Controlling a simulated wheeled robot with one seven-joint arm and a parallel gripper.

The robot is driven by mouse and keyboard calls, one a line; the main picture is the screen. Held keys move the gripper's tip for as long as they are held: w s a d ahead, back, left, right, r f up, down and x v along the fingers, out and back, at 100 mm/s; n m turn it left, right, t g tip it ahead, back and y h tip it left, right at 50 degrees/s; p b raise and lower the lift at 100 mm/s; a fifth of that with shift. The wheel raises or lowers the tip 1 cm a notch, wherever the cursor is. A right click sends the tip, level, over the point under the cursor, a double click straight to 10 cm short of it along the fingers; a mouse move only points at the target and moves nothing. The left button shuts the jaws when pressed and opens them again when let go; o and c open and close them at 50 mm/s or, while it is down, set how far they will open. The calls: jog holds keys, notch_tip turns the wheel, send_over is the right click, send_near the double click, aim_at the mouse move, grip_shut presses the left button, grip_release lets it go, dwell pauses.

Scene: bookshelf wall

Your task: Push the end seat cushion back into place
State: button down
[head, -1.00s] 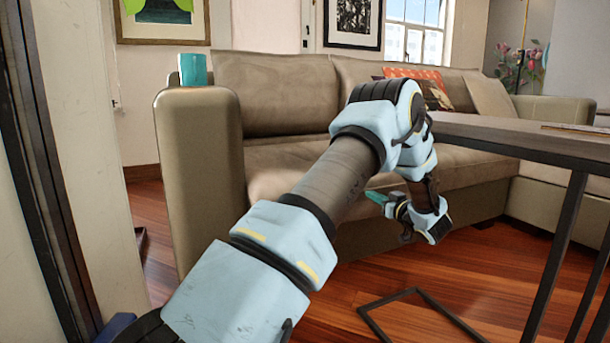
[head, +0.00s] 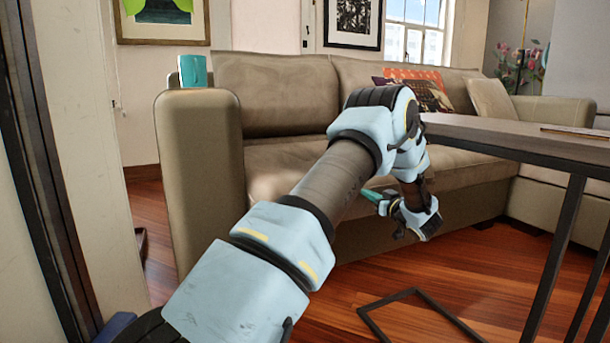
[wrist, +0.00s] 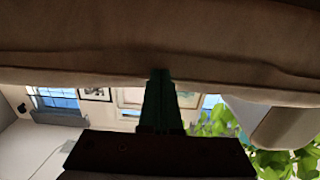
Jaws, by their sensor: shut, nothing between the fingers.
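The tan sofa's end seat cushion (head: 283,163) lies next to the left armrest (head: 200,180), partly hidden behind my arm. My gripper (head: 372,196) is at the sofa's front, its teal fingers pointing left toward the seat front. In the wrist view my gripper (wrist: 158,76) is shut with nothing between its fingers. Its tips overlap the lower edge of a brown upholstered surface (wrist: 160,45) that fills the top of that view. I cannot tell whether they touch it, and the head view does not show a clear contact.
A dark-topped table (head: 510,135) with thin metal legs stands at the right, close to my forearm. A teal object (head: 194,71) is at the left armrest. Patterned pillows (head: 425,95) lie on the sofa's right part. Wood floor (head: 400,270) is open below my gripper.

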jog(key=shift+p+x, duration=0.35)
jog(key=shift+x, duration=2.3)
jog(key=p+v, duration=0.3)
jog(key=v, duration=0.3)
jog(key=shift+s, duration=0.2)
